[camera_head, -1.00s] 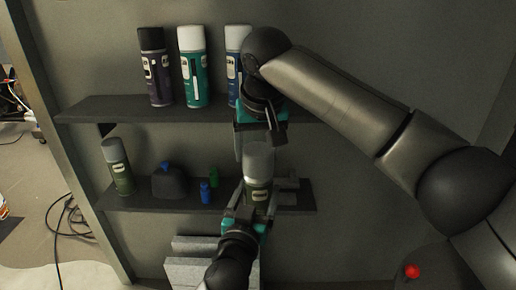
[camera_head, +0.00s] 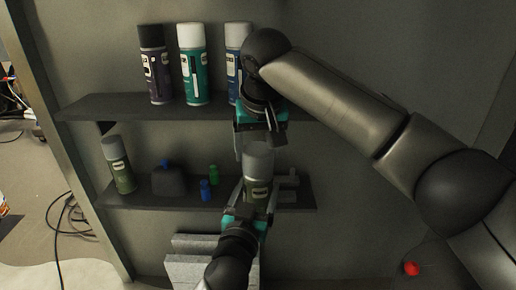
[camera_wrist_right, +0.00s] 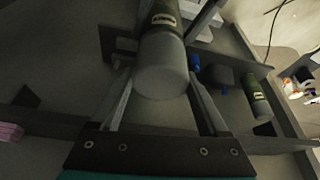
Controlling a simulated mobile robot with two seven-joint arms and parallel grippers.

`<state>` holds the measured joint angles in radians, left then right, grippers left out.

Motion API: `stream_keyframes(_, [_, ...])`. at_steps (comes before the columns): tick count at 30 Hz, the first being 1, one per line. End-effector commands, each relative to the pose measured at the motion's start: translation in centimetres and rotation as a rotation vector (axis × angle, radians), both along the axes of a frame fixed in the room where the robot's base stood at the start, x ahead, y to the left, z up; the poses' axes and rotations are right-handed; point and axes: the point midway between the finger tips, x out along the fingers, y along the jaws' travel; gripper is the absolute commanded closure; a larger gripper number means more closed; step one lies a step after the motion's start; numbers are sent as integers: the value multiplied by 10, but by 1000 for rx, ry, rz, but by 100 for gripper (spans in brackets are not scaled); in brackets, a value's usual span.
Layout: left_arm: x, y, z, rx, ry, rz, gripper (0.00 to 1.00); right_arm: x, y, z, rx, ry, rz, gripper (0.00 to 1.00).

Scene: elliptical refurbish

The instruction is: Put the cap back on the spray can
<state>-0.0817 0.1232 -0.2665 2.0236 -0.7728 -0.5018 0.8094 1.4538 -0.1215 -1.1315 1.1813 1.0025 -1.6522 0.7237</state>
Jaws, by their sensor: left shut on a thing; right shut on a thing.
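The spray can (camera_head: 257,188) is dark green with a pale label and stands upright in my left gripper (camera_head: 256,196), which is shut on it from below in the head view. The grey cap (camera_head: 258,158) sits at the top of the can, in line with it. My right gripper (camera_head: 257,146) comes from above and is shut on the cap. In the right wrist view the cap (camera_wrist_right: 161,82) is between the right fingers, with the can (camera_wrist_right: 160,22) beyond it. I cannot tell whether the cap is fully seated.
The upper shelf (camera_head: 110,105) holds several spray cans. The lower shelf (camera_head: 150,198) holds another green can (camera_head: 118,165), a dark rounded object (camera_head: 168,181) and small blue (camera_head: 206,190) and green (camera_head: 213,174) bottles. Grey blocks (camera_head: 190,268) stand below.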

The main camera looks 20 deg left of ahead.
Motion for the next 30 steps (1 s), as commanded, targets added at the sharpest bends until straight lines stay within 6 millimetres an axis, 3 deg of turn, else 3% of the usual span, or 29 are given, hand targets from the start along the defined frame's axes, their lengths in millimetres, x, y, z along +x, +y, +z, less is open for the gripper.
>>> stream_keyframes(27, [0, 0, 2, 0, -5, -1, 100, 0, 0, -9, 0, 1, -1, 66])
stream_keyframes(28, [0, 0, 2, 0, -5, -1, 100, 0, 0, -9, 0, 1, -1, 20])
stream_keyframes(30, [0, 0, 2, 0, -5, -1, 100, 0, 0, -9, 0, 1, -1, 12])
